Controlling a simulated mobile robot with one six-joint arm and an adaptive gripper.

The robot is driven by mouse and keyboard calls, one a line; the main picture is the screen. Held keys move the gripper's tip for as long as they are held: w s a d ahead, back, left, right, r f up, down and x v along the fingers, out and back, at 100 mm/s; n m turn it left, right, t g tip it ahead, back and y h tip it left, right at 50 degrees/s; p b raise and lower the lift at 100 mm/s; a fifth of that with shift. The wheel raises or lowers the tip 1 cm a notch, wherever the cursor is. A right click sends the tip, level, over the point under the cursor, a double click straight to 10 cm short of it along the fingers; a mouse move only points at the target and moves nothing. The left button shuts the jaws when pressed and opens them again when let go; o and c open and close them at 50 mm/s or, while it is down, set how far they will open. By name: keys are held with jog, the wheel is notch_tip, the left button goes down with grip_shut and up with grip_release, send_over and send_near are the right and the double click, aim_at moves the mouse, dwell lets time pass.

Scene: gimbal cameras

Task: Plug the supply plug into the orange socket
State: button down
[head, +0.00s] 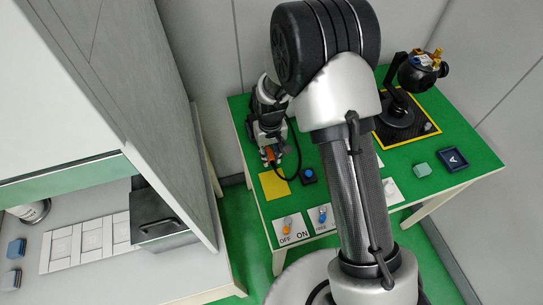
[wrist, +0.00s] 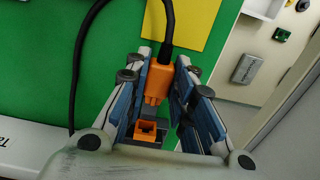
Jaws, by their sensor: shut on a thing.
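The supply plug (wrist: 158,82) is orange, with a black cable running from its far end. My gripper (wrist: 163,64) is shut on the plug, with a finger on each side of it. The orange socket (wrist: 148,131) shows in the wrist view just below the plug's pronged end, with a small gap between them in the picture. In the head view my gripper (head: 270,153) is low at the left part of the green table, and a bit of the orange plug (head: 272,158) shows at its fingers. The socket is hidden there by my gripper.
A yellow square (head: 273,185) lies on the green table (head: 440,150) beside my gripper. A dark block with a blue button (head: 308,176) and switch panels (head: 288,227) are nearer. A black gimbal (head: 402,110) stands at right. The cable (head: 297,150) loops right of my gripper.

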aim_at(267, 148)
jog(key=shift+w, duration=0.15)
jog(key=shift+w+a, duration=0.25)
jog(key=shift+w, duration=0.5)
jog(key=shift+w+a, duration=0.25)
jog(key=shift+w, duration=0.5)
jog(key=shift+w, duration=0.2)
dwell(0.8)
jog(key=shift+w+a, duration=0.2)
jog(key=shift+w, duration=0.4)
jog(key=shift+w+a, duration=0.15)
jog(key=shift+w, duration=0.35)
jog(key=c, duration=1.3)
grip_release()
notch_tip(267, 148, up, 12)
